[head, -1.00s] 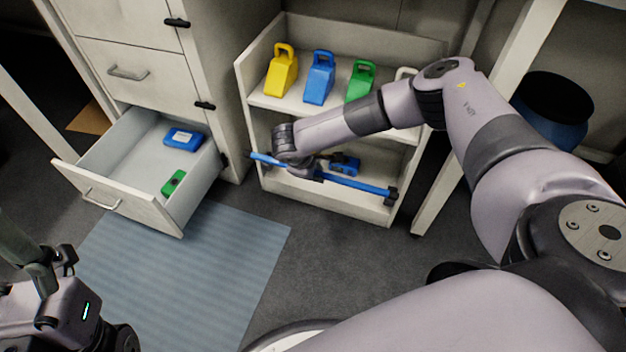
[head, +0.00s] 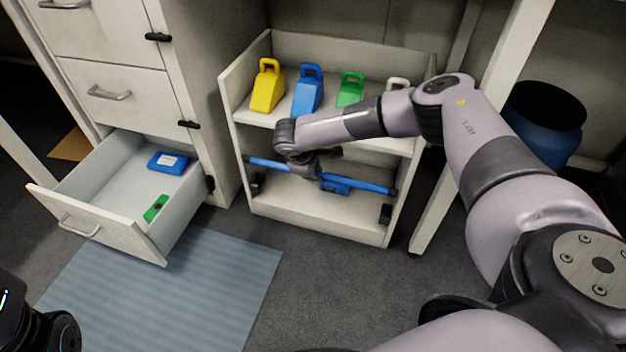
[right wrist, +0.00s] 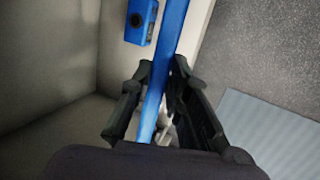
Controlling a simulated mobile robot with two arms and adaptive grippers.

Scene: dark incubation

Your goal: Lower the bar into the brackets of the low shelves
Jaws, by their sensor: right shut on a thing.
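The blue bar (head: 360,185) lies across the front of the low shelves (head: 315,218), sloping down to the right in the head view. My right gripper (head: 308,170) is shut on it left of its middle, and the arm hides part of it. In the right wrist view the bar (right wrist: 168,60) runs between the two fingers of the gripper (right wrist: 162,70). The left bracket (head: 258,183) and right bracket (head: 386,213) are dark and sit below the bar ends, apart from them in the picture. Part of my left arm shows at bottom left; its fingers are not visible.
Yellow (head: 267,88), blue (head: 308,92) and green (head: 350,90) handled containers stand on the upper shelf. A blue box (head: 335,187) shows behind the bar. An open drawer (head: 110,215) juts out at left, above a blue mat (head: 170,295). A table leg stands at right.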

